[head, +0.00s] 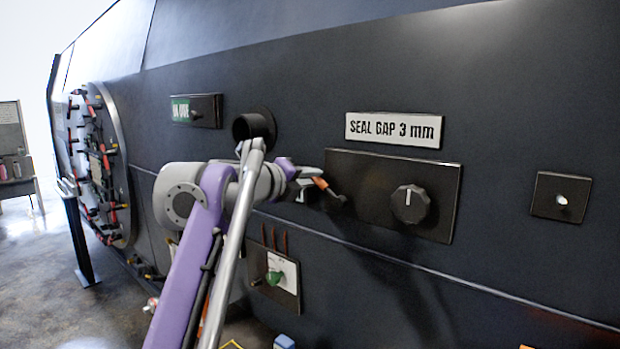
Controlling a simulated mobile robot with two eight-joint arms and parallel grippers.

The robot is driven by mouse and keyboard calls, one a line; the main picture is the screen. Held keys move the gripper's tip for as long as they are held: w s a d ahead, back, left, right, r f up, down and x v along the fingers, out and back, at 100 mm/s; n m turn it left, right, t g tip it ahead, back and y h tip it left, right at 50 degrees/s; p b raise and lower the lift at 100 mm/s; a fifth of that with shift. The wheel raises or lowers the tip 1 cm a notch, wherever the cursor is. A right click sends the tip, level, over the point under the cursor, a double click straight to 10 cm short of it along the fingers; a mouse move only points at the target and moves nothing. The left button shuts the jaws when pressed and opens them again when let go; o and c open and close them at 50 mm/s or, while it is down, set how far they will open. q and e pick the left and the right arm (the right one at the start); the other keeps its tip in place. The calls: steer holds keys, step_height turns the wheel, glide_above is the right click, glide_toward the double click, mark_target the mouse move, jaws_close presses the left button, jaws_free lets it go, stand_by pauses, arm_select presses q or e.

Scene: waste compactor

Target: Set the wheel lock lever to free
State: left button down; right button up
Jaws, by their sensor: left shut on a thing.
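The fingers hide part of the grip. I cannot read any free or locked marking beside the lever. My right gripper is not in view.
A black knob (411,204) is on the same panel, under the "SEAL GAP 3 mm" sign (394,130). A switch plate (561,197) is at right. A lower panel with a green knob (274,277) sits behind my arm. A large round hatch (119,165) is at left.

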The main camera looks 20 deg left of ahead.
arm_select(q)
steer(key=c, duration=0.8)
jaws_free()
steer(key=shift+f, duration=0.1)
steer(key=shift+o, duration=0.2)
steer(key=b+v, duration=0.1)
steer(key=v, duration=1)
steer(key=shift+w, duration=0.1)
